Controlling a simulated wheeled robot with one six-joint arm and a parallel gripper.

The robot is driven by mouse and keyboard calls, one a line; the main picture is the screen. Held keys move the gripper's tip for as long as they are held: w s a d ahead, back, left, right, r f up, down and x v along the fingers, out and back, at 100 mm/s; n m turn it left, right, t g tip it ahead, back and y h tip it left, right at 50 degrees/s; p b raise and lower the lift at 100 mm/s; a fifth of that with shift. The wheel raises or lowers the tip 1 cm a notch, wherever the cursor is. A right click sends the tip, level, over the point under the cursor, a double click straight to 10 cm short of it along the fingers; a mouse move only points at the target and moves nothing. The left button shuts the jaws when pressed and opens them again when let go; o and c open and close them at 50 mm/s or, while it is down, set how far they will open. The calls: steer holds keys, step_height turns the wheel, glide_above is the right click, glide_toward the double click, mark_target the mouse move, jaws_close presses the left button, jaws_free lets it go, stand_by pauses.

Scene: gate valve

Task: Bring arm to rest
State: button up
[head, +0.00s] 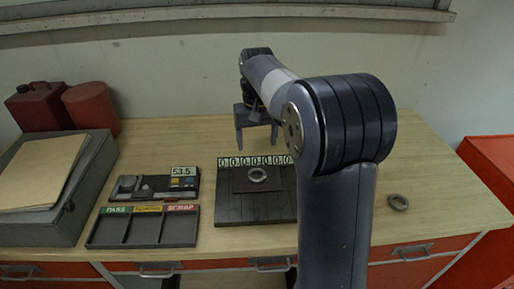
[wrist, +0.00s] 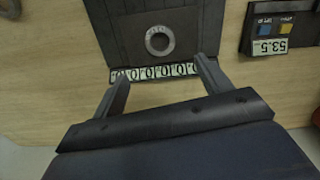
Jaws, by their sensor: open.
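My gripper (head: 256,136) hangs from my arm above the back of the table, with its two fingers apart and nothing between them. In the wrist view my gripper (wrist: 160,82) also shows its fingers spread, near the number strip. A dark plate fixture (head: 232,208) stands on the table with a metal ring (head: 257,175) on it. The ring also shows in the wrist view (wrist: 148,42). A strip of zeros (head: 235,161) runs along the fixture's back edge. The gripper looks to be behind and above the fixture, apart from it. My arm hides part of the table to the right.
A tray marked PASS and SCRAP (head: 145,244) and a small device reading 53.5 (head: 158,186) lie left. A grey case (head: 85,200) with a folder and red containers (head: 92,106) stand further left. A loose ring (head: 398,202) lies right. The back right tabletop is clear.

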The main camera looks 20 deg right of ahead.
mark_target(257, 175)
stand_by(0.3)
step_height(257, 175, down, 12)
steer(key=shift+f+p, duration=0.15)
steer(key=shift+p, duration=0.25)
steer(key=shift+r, duration=1.85)
